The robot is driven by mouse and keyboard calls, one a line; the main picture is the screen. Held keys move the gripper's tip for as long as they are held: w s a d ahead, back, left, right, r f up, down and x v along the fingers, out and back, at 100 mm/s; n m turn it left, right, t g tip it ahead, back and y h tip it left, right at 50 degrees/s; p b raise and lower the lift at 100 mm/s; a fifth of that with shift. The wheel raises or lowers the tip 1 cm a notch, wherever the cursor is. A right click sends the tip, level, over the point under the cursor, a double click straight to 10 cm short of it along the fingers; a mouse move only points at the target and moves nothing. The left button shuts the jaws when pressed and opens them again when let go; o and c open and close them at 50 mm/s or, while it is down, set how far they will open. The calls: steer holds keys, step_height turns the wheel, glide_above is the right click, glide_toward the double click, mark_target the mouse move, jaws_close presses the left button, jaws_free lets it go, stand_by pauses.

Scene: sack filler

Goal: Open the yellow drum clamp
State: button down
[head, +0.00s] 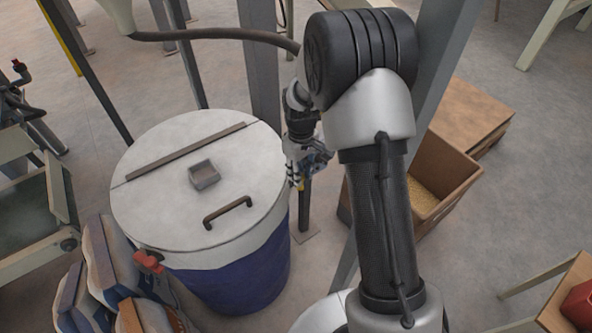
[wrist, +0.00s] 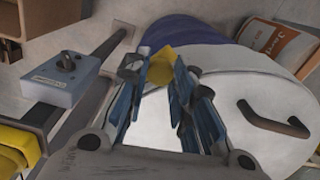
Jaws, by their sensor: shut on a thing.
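A blue drum (head: 235,285) with a white lid (head: 160,210) stands left of my arm. My gripper (head: 297,180) is at the right side of its rim, partly hidden by my arm. In the wrist view, the fingers of my gripper (wrist: 163,78) are closed on a small yellow piece, the yellow drum clamp (wrist: 163,66). It lies at the edge of the drum, seen as a blue side (wrist: 190,30) and a pale lid (wrist: 240,85). The fingers cover part of the clamp. A red clamp (head: 148,261) sits on the front left of the rim.
The lid has a dark handle (head: 228,212) and a small square box (head: 204,174). A grey control box with a knob (wrist: 62,82) is left of my fingers in the wrist view. Filled sacks (head: 105,265) lie front left. A brown crate (head: 440,170) stands right. Grey posts (head: 260,60) rise behind the drum.

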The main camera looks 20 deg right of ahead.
steer(key=shift+d+n, duration=0.2)
steer(key=shift+n, duration=0.2)
steer(key=c, duration=1.3)
jaws_free()
steer(key=shift+c, duration=0.2)
steer(key=shift+r, duration=0.1)
step_height(320, 180, up, 12)
